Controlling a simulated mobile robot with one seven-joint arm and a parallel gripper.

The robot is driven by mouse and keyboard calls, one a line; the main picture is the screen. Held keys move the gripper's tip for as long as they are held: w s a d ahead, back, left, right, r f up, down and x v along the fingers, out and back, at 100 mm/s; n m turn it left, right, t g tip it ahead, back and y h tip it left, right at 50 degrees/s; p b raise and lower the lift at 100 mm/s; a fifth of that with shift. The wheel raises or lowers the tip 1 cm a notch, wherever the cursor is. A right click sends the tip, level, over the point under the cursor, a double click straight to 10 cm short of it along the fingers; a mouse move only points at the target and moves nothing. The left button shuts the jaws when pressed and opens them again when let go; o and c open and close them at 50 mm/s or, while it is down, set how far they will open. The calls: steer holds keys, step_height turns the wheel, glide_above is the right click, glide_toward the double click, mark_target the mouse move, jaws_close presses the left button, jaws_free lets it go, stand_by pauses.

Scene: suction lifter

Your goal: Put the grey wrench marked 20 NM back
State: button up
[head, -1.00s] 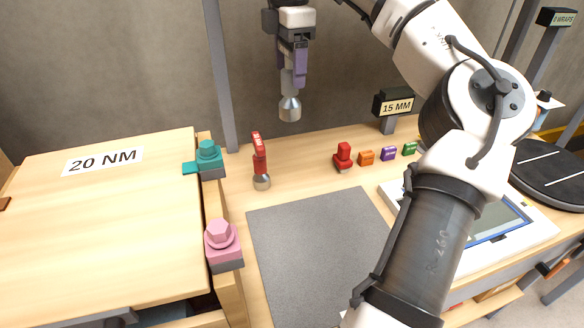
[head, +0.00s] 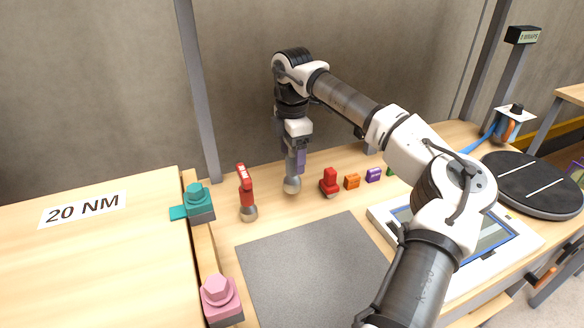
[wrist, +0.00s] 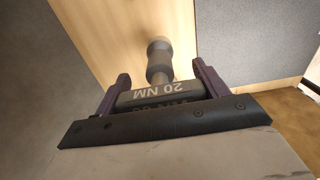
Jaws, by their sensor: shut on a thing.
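The grey wrench marked 20 NM (wrist: 160,92) is between the two purple fingers of my gripper (wrist: 160,74) in the wrist view, its marking facing the camera. In the head view my gripper (head: 297,158) is shut on it and points down. The wrench's round metal end (head: 292,184) hangs lowest, close over the bench (head: 270,215); I cannot tell whether it touches. It is upright, between a red wrench (head: 246,190) on the left and a red block-like piece (head: 329,183) on the right. My fingers hide much of the wrench.
A wooden top with a 20 NM label (head: 84,208) lies at the left, with teal (head: 198,202) and pink (head: 219,297) pieces at its edge. Orange (head: 352,181) and purple (head: 373,175) blocks stand right. The grey mat (head: 315,270) is clear.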

mark_target(292, 171)
steer(key=shift+f+p, duration=0.5)
steer(key=shift+f, duration=2.25)
steer(key=shift+f, duration=0.15)
steer(key=o, duration=1.6)
step_height(292, 171, up, 12)
steer(key=shift+r+b, duration=0.2)
steer(key=shift+b, duration=0.95)
